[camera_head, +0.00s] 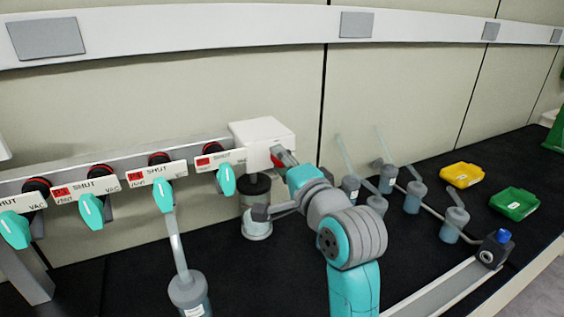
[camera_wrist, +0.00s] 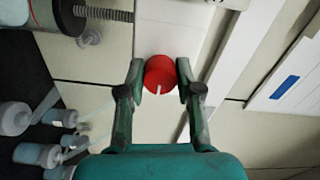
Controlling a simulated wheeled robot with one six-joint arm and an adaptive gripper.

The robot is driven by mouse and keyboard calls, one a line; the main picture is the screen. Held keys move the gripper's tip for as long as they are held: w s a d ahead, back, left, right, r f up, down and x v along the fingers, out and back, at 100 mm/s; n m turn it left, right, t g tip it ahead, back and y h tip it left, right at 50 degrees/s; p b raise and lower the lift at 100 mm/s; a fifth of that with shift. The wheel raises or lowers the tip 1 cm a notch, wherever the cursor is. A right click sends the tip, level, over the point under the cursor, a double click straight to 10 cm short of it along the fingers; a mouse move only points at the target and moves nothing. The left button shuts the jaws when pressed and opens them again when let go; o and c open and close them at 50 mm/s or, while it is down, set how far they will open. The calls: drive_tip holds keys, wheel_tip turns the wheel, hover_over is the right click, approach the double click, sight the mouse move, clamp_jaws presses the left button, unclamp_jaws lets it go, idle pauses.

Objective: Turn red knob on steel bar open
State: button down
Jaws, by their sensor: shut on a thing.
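The red knob (camera_wrist: 160,73) is round with a white line on its face, which points toward the bottom of the wrist view. In the head view only a bit of the red knob (camera_head: 277,160) shows beside my gripper (camera_head: 284,157), against the white box (camera_head: 262,131). The fingers and box hide the rest of the knob.
Several teal-handled valves (camera_head: 163,195) marked SHUT line the steel bar (camera_head: 130,158) at left. Grey-capped flasks (camera_head: 413,197), a yellow bin (camera_head: 462,175) and a green bin (camera_head: 514,203) stand on the black bench at right.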

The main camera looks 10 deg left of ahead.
drive_tip(key=shift+f, duration=0.1)
idle(0.3)
drive_tip(key=c, duration=0.8)
unclamp_jaws()
drive_tip(key=shift+o, duration=0.2)
drive_tip(key=v, duration=1.2)
drive_tip(key=s+d+f+h, duration=0.2)
drive_tip(key=s+d+f, duration=0.2)
drive_tip(key=f, duration=0.5)
drive_tip(key=s+d+f+n+h, duration=0.1)
drive_tip(key=s+d+f, duration=0.3)
drive_tip(key=f, duration=0.5)
drive_tip(key=s+d+f+n+t+h, duration=0.1)
drive_tip(key=s+d+f+h, duration=0.2)
drive_tip(key=f, duration=0.7)
drive_tip(key=shift+s+d+h, duration=0.15)
drive_tip(key=shift+s+d, duration=0.2)
drive_tip(key=shift+d, duration=0.25)
drive_tip(key=shift+s+d+h, duration=0.15)
drive_tip(key=shift+s+d, duration=0.15)
drive_tip(key=shift+d, duration=0.3)
drive_tip(key=s+d+f+n+h, duration=0.1)
drive_tip(key=s+d+f+n, duration=0.2)
drive_tip(key=s, duration=1)
drive_tip(key=s+d+f+n+g+h, duration=0.1)
drive_tip(key=s+d+f+n+h, duration=0.1)
drive_tip(key=s, duration=1.2)
drive_tip(key=shift+s+d+f+n, duration=0.3)
drive_tip(key=shift+d+f+n, duration=0.1)
drive_tip(key=shift+d+n, duration=0.55)
